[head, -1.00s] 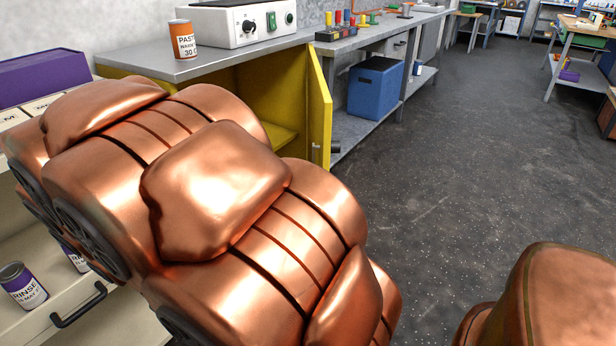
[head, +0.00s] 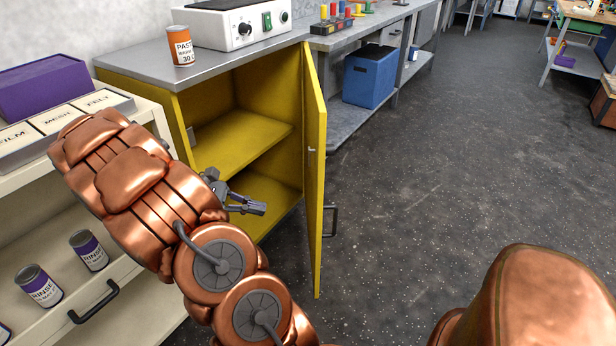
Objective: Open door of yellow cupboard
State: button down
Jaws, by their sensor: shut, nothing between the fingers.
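The yellow cupboard (head: 180,102) stands under a grey worktop, left of centre in the head view. Its door (head: 314,160) is swung wide open, hinged on the right side, edge towards me. A dark handle (head: 331,221) sits on the door's outer face. Inside, a yellow shelf (head: 240,143) shows and no items are visible on it. My gripper (head: 255,208) is at the cupboard opening, in front of the lower compartment and left of the door. It is shut and empty, apart from the door in the picture. My copper arm hides the cupboard's lower left.
An orange paste can (head: 182,46) and a white control box (head: 240,24) stand on the worktop. A cream drawer unit (head: 28,222) with rinse cans (head: 38,286) is at left. A blue bin (head: 370,76) sits beyond the door.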

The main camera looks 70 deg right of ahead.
aim_at(318, 171)
jog(key=w+d+f+n+g+h+p, duration=0.2)
jog(key=d+f+n+g+p, duration=0.15)
jog(key=d, duration=0.85)
jog(key=x, duration=1)
jog(key=shift+w+d+h, duration=0.1)
jog(key=shift+d+h, duration=0.05)
jog(key=shift+h, duration=0.15)
